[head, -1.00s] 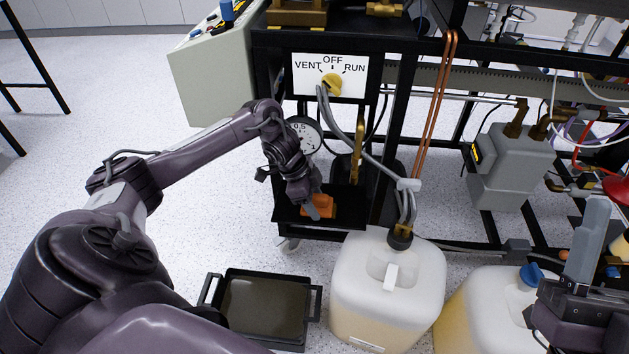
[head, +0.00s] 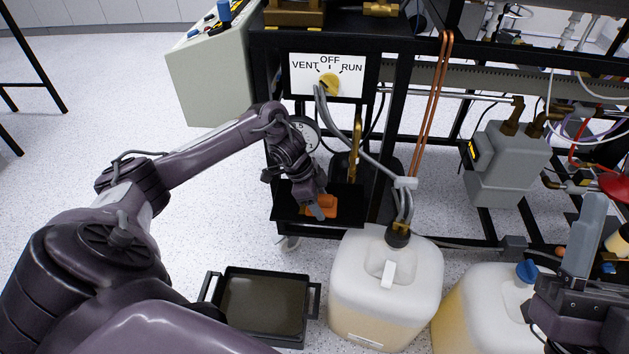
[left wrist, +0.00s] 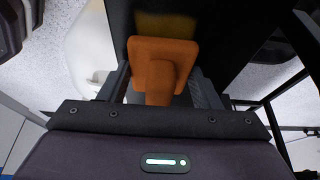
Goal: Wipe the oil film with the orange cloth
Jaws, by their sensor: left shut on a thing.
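The orange cloth (head: 328,203) is at the black shelf (head: 348,213) under the gauge. In the left wrist view the cloth (left wrist: 165,50) is a squarish pad with a raised middle part between my fingers. My left gripper (head: 317,207) is shut on that raised part and points down at the shelf; its fingers show in the left wrist view (left wrist: 160,88). A dull yellow-brown patch, likely the oil film (left wrist: 165,22), shows on the dark surface just beyond the cloth. I cannot tell whether the cloth touches the shelf. My right gripper (head: 583,245) is partly seen at the lower right.
A black tray of dark liquid (head: 262,305) lies on the floor below the shelf. Two pale jugs (head: 385,290) stand to its right. Grey hoses (head: 375,155) and a round gauge (head: 305,132) are close to my left arm. Open floor lies to the left.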

